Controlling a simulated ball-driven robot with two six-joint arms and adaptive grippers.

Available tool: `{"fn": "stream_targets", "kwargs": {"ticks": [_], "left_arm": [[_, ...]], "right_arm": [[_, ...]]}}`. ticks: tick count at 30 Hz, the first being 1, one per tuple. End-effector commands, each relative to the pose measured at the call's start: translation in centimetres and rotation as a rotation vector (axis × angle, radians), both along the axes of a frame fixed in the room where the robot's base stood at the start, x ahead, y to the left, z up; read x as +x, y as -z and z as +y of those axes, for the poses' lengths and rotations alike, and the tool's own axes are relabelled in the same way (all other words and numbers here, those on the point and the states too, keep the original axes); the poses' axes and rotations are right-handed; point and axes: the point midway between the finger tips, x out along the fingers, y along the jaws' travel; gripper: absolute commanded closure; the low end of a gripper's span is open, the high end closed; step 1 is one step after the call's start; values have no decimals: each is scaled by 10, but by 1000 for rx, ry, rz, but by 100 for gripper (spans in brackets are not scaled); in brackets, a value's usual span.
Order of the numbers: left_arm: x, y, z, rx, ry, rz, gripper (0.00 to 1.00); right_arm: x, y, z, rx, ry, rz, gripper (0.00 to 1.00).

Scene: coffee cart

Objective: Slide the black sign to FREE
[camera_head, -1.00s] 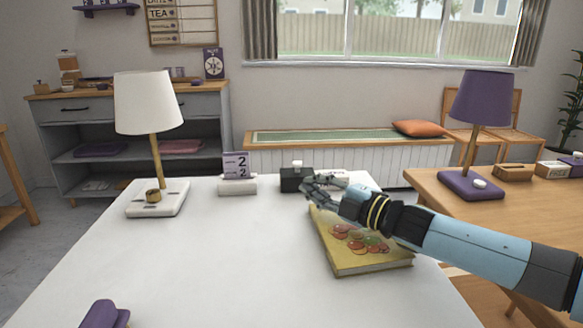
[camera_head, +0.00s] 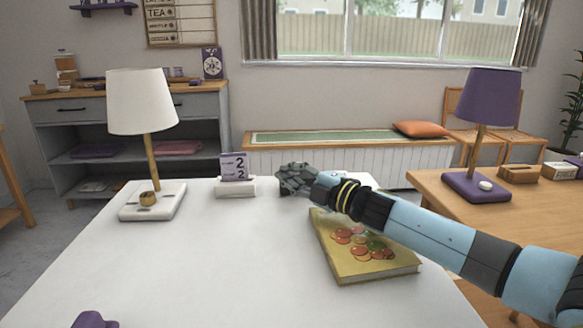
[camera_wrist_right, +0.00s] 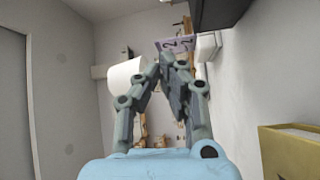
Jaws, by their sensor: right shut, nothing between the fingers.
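The black sign is almost wholly hidden behind my right gripper (camera_head: 284,176) in the head view. A dark block that looks like the black sign (camera_wrist_right: 216,12) shows at the top of the right wrist view, cut off by the frame. Its lettering and slider position cannot be read. My right gripper is shut and empty at the far edge of the white table, over or against the sign; contact cannot be told. Its fingers (camera_wrist_right: 168,62) also show in the right wrist view, tips together. My left gripper is not in view.
A purple number card (camera_head: 234,168) on a white base stands just left of the gripper. A white lamp (camera_head: 141,103) is further left. A yellow book (camera_head: 365,262) lies under my right forearm. A purple object (camera_head: 95,320) sits at the near left. The table's middle is clear.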

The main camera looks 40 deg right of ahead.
Motion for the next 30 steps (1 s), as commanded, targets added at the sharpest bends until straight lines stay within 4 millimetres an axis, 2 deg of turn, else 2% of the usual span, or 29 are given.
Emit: {"fn": "stream_targets", "kwargs": {"ticks": [3,6,9,13,26,30], "left_arm": [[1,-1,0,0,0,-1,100],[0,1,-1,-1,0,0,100],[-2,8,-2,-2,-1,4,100],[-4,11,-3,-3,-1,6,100],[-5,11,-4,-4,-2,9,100],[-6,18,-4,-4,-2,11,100]], "right_arm": [[26,-3,6,3,2,-2,100],[40,-1,7,0,1,2,100],[36,5,-11,-3,1,5,100],[35,6,-24,-2,0,3,100],[34,5,-30,1,1,1,100],[34,9,-43,-5,0,4,100]]}}
